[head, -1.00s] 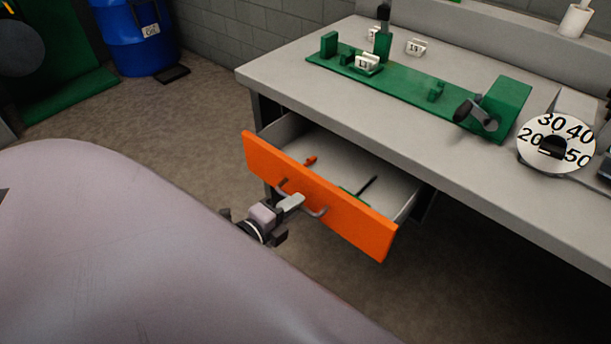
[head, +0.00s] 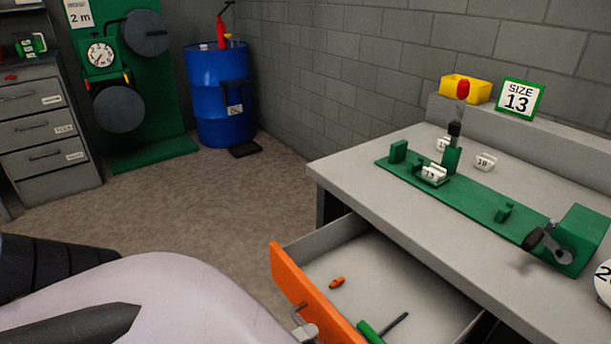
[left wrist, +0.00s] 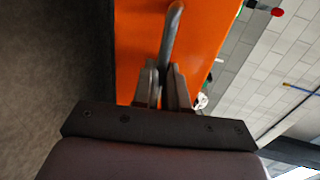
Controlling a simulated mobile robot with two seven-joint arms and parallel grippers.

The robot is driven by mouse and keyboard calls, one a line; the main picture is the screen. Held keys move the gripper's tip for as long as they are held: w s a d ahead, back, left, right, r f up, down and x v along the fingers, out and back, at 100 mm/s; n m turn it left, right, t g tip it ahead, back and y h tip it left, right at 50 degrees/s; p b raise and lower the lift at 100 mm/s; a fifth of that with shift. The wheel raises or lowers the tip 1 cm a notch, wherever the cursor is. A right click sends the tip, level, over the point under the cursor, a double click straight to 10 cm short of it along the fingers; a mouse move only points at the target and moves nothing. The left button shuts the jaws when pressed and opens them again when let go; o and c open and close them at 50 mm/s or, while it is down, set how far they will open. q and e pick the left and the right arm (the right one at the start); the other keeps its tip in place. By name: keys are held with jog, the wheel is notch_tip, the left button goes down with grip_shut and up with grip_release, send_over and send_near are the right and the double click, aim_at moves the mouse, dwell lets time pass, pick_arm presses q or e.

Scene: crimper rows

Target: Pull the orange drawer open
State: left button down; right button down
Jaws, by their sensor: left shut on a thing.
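The orange drawer front (head: 305,295) stands well out from under the grey workbench (head: 400,215), so the drawer is open and its pale inside shows. Its grey bar handle (head: 297,313) is partly cut off at the bottom of the head view. My left gripper (head: 306,331) is at the handle, with only a small part showing there. In the left wrist view, my left gripper's fingers (left wrist: 163,88) are shut on the handle (left wrist: 172,40), in front of the orange front (left wrist: 137,45). My right gripper is not in view.
In the drawer lie a small orange piece (head: 337,283) and a green-handled tool (head: 370,332). A green fixture (head: 470,205) is on the bench. A blue barrel (head: 218,95) and grey drawer cabinet (head: 45,130) stand behind. The floor between is clear.

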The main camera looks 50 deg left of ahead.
pick_arm(q)
jog(key=c, duration=1.2)
grip_release()
jog(key=v, duration=0.7)
jog(key=shift+a, duration=0.1)
jog(key=shift+s, duration=0.1)
